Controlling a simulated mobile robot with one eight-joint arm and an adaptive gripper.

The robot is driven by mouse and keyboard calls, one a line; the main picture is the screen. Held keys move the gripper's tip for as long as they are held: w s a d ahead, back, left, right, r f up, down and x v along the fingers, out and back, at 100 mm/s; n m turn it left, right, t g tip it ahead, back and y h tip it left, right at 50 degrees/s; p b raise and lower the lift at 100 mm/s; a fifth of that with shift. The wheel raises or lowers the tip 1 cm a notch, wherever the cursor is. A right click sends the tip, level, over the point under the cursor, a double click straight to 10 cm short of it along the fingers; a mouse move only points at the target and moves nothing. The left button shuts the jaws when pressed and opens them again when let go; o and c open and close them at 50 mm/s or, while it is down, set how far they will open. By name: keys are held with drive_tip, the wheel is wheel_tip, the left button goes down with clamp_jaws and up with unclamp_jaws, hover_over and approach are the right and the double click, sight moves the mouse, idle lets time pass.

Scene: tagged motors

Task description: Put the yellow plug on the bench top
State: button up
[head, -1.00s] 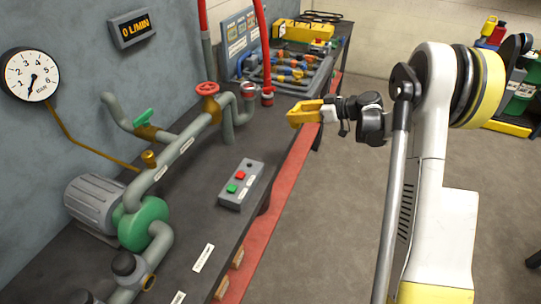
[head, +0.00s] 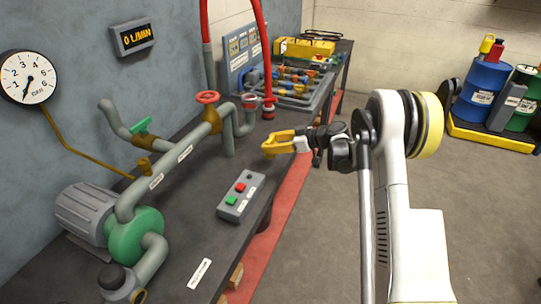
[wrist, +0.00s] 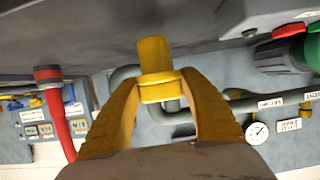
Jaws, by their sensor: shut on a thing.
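The yellow plug (wrist: 155,62) is a short yellow cylinder with a wider collar, seen in the wrist view. My gripper (wrist: 158,98) is shut on its collar, one yellow finger on each side, and the plug's narrower end sticks out beyond the fingertips. In the head view my gripper (head: 272,147) appears above the front part of the dark bench top (head: 190,205), behind the control box; the plug is hard to tell from the yellow fingers there. The height between plug and bench top cannot be told exactly. The bench top also fills the upper wrist view (wrist: 80,40).
A grey control box (head: 241,198) with red and green buttons stands near the front edge. Grey pipework with a red valve wheel (head: 208,97) and a green pump (head: 133,235) runs along the wall side. A red hose end (head: 268,110) and a valve tray (head: 295,85) are farther back.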

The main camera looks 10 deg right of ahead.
wheel_tip(320, 180, down, 4)
drive_tip(key=shift+f+b, duration=0.1)
drive_tip(key=shift+b, duration=0.9)
drive_tip(key=shift+r, duration=0.2)
drive_tip(key=shift+f, duration=0.15)
drive_tip(key=o, duration=1.2)
drive_tip(key=shift+c, duration=0.2)
